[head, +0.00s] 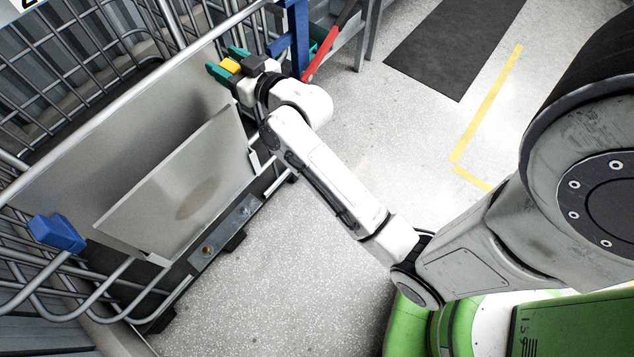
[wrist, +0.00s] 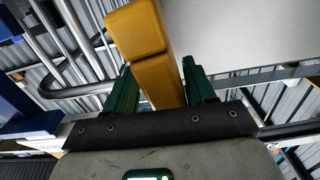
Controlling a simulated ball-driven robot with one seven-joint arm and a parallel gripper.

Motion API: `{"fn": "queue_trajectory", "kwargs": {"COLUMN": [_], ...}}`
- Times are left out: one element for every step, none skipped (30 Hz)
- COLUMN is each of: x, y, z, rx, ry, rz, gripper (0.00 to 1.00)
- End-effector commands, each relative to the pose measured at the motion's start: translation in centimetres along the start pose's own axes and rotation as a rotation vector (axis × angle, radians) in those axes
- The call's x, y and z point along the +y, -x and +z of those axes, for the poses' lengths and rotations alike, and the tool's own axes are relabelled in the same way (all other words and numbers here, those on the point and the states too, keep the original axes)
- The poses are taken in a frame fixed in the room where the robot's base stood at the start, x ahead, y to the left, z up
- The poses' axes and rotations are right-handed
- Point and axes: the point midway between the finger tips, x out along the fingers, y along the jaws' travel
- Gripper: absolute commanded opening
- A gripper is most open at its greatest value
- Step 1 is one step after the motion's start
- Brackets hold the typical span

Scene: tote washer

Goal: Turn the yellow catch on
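The yellow catch (wrist: 152,70) is a thick bar with a bent top in the wrist view. It slants up and left between the two green fingers of my gripper (wrist: 160,85). The fingers stand apart on either side of it, with narrow gaps beside parts of the bar; whether either finger touches it is unclear. In the head view, the catch (head: 231,65) shows as a small yellow piece between the green fingertips of my gripper (head: 228,63), at the upper end of the grey panel. The catch's mounting is hidden.
A large grey panel (head: 90,135) in a tubular rail frame lies left of my arm, with a tilted plate (head: 180,190). A blue block (head: 56,232) sits on the rail. A red bar (head: 328,48) and blue post (head: 299,40) stand close beside my gripper.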

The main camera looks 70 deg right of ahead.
Motion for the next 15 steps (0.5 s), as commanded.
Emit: {"fn": "queue_trajectory", "kwargs": {"x": [-0.1,-0.1,-0.1,-0.1,-0.1,-0.1,-0.1,-0.2,-0.1,-0.1,-0.1,-0.1,-0.1,-0.1,-0.1], "y": [1.2,1.8,2.5,3.0,3.6,4.3,4.8,5.4,6.1,6.7,7.2,7.9,8.5,9.0,9.7], "z": [0.2,0.3,0.2,0.2,0.2,0.3,0.2,0.3,0.3,0.2,0.2,0.2,0.2,0.3,0.3], "rx": [-0.002,-0.003,-0.002,-0.002,-0.002,-0.002,-0.002,-0.003,-0.003,-0.003,-0.003,-0.002,-0.003,-0.003,-0.003], "ry": [0.009,0.011,0.013,0.013,0.014,0.014,0.014,0.015,0.016,0.016,0.017,0.018,0.018,0.018,0.018], "rz": [0.001,0.0,0.0,0.001,0.0,0.0,-0.001,-0.001,-0.001,0.0,0.0,0.0,0.0,-0.001,-0.001], "gripper": [0.53,0.53,0.53,0.53,0.53,0.53,0.53,0.53,0.53,0.53,0.53,0.53,0.53,0.53,0.53]}}
